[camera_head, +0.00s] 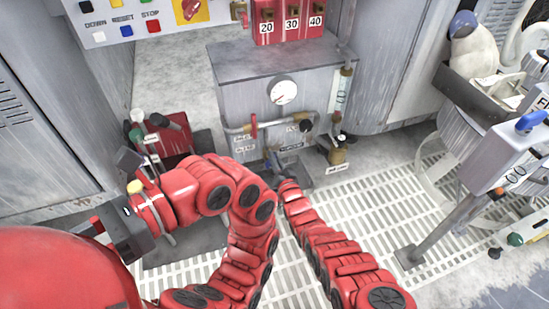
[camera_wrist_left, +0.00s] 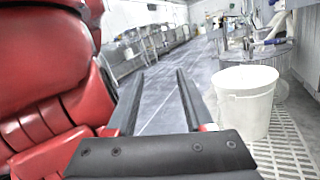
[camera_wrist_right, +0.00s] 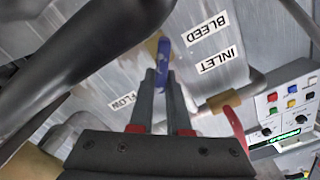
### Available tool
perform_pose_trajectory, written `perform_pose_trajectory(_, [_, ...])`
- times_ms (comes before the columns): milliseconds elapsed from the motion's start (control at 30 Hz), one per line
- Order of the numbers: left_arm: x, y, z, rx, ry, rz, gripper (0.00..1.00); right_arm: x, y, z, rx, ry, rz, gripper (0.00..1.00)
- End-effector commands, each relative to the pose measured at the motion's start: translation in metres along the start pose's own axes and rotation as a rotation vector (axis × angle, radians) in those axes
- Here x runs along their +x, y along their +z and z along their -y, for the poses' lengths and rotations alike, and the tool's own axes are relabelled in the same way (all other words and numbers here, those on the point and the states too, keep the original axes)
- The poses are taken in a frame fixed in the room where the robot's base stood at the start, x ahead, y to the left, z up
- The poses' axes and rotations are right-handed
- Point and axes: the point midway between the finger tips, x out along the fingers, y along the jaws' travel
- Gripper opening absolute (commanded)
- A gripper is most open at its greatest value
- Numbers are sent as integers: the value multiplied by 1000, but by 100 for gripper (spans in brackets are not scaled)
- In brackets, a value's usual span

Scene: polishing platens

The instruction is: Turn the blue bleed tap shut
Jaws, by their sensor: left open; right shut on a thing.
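The blue bleed tap (camera_wrist_right: 163,55) shows in the right wrist view beside the BLEED label (camera_wrist_right: 208,27), with a brass fitting behind it. My right gripper (camera_wrist_right: 161,75) is shut on its blue handle, which sits between the fingertips. In the head view my right gripper (camera_head: 274,165) is low at the front of the grey cabinet (camera_head: 235,95); the tap is too small or hidden to make out there. My left gripper (camera_wrist_left: 161,74) is open and empty in the left wrist view, away from the cabinet, pointing along the floor.
A red lever (camera_wrist_right: 236,128) on a pipe and an INLET label (camera_wrist_right: 220,58) are close to my right gripper. A pressure gauge (camera_head: 282,90) is above the pipework. A white bucket (camera_wrist_left: 245,105) stands to the right of my left gripper. A grated floor (camera_head: 375,210) is open at right.

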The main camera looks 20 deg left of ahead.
Motion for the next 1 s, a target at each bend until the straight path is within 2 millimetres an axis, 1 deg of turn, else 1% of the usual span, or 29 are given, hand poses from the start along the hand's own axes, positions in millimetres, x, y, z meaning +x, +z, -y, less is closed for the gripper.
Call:
perform_pose_trajectory(33, [0,0,0,0,0,0,52,-1,2,0,0,1,4,19])
perform_pose_trajectory(167, [0,0,0,0,0,0,52,0,2,0,0,0,3,42])
perform_pose_trajectory(200, [0,0,0,0,0,0,52,0,2,0,0,0,3,45])
perform_pose_trajectory(467, [0,1,0,-1,-1,-1,52,0,0,0,-1,0,1,45])
perform_pose_trajectory(567, [1,6,0,-16,-19,-14,52,-4,-2,1,-1,1,1,45])
perform_pose_trajectory(667, [2,15,0,-51,-65,-47,52,-11,-4,2,-1,1,0,45])
perform_pose_trajectory(833, [2,37,1,-140,-184,-139,52,-32,-5,3,-1,4,4,45])
perform_pose_trajectory(867, [-1,38,-1,-128,-157,-101,52,-34,-2,1,-1,3,4,45])
perform_pose_trajectory(1000, [-15,59,-15,-99,-73,26,52,-42,-2,1,-1,3,2,45])
